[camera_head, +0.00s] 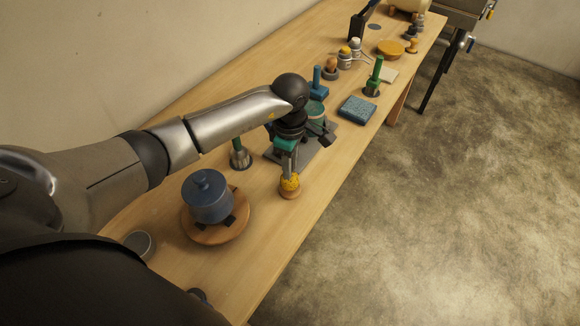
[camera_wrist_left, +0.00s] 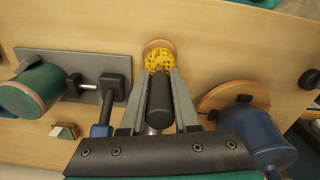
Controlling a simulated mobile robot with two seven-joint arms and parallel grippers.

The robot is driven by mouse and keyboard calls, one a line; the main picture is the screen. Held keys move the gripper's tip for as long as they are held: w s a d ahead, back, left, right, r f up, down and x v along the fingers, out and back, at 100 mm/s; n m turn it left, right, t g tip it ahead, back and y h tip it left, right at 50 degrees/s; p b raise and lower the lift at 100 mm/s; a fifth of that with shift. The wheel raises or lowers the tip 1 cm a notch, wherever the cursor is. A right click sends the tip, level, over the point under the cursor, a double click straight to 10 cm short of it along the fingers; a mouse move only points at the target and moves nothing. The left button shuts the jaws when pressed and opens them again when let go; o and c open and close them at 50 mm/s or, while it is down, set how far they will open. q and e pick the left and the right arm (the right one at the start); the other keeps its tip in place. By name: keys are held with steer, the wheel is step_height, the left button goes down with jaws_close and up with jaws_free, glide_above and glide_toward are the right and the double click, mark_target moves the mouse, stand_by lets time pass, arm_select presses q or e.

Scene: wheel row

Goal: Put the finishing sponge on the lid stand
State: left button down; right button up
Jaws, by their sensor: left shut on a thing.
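The yellow speckled sponge (camera_head: 290,181), which I take as the finishing sponge, is at the front edge side of the bench. It also shows in the left wrist view (camera_wrist_left: 159,54). A small round wooden piece (camera_head: 290,194) is directly below the sponge; contact is unclear. No piece is clearly recognisable as the lid stand. My right gripper is not in view.
A blue lidded pot (camera_head: 208,198) stands on a round wooden board (camera_head: 217,232) nearby. A grey plate (camera_head: 317,149) with a clamp lies behind the gripper. A green-handled tool (camera_head: 240,155) and a blue block (camera_head: 357,110) stand around. The bench front between pot and sponge is clear.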

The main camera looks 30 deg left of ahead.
arm_select(q)
steer(key=shift+f, duration=0.55)
steer(key=shift+f, duration=0.15)
steer(key=c, duration=0.7)
jaws_free()
steer(key=shift+o, duration=0.2)
step_height(320, 180, up, 12)
steer(key=shift+r, duration=0.2)
